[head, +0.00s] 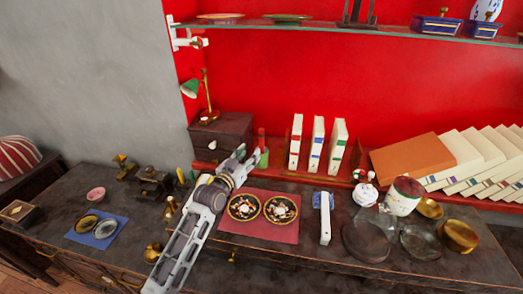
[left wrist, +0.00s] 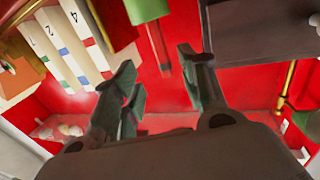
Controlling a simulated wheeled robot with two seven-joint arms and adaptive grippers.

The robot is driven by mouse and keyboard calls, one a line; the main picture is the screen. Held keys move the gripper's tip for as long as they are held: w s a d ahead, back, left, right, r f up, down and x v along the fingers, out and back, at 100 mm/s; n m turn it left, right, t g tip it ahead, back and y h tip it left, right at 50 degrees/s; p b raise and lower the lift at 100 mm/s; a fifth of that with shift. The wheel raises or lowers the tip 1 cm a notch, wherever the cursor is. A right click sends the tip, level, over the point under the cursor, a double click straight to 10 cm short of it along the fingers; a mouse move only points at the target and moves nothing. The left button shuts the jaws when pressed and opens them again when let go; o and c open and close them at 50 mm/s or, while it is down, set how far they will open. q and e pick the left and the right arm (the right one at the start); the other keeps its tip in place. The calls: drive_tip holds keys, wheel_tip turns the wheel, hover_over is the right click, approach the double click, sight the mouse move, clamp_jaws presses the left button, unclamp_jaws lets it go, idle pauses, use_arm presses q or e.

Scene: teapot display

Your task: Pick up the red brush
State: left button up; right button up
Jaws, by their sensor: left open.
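The red brush (head: 261,136) stands upright at the back of the dark table, with its lower end in or behind a green holder (head: 262,157). In the left wrist view, which looks upside down, the red brush (left wrist: 159,46) hangs below the green holder (left wrist: 147,10). My left gripper (head: 246,158) is just left of and in front of the brush. In the left wrist view my left gripper (left wrist: 158,66) is open, with the brush seen between its fingertips and beyond them. Nothing is held. My right gripper is out of view.
A dark drawer box (head: 222,130) stands close left of the brush. White books (head: 296,142) stand to its right. A red mat (head: 282,231) with two decorated dishes lies in front. A glass shelf (head: 330,24) runs above.

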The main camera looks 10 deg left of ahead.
sight(260, 140)
use_arm(q)
drive_tip(key=shift+x, duration=2.9)
drive_tip(key=shift+w+r, duration=0.1)
drive_tip(key=shift+w, duration=0.05)
drive_tip(key=shift+r+x, duration=0.2)
drive_tip(key=shift+x, duration=2.3)
clamp_jaws()
